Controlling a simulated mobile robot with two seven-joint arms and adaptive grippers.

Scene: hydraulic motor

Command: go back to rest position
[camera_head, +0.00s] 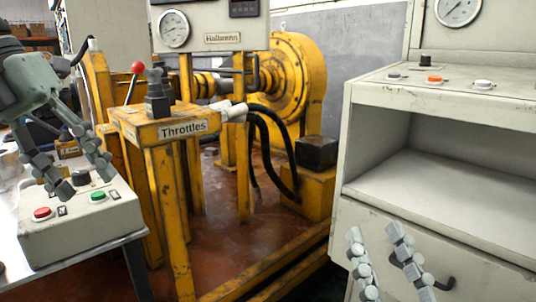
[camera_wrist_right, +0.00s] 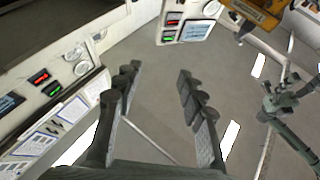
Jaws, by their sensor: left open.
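My left gripper (camera_head: 82,180) is in the head view at the left, pointing down with its two fingers apart and nothing between them. Its fingertips are over or just behind a grey control box (camera_head: 85,225) with red, black and green buttons; I cannot tell whether they touch it. My right gripper (camera_head: 374,236) shows at the bottom right, its fingers pointing up in front of the pale cabinet. In the right wrist view its fingers (camera_wrist_right: 157,75) are spread wide with only floor seen between them. My left arm (camera_wrist_right: 285,105) shows at the right of that view.
A yellow throttle stand (camera_head: 165,131) with a red-knobbed lever (camera_head: 136,71) stands just right of my left gripper. A yellow motor (camera_head: 290,80) is behind it. The pale cabinet (camera_head: 440,110) with buttons and an open shelf is at the right. Some floor (camera_head: 240,240) shows between.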

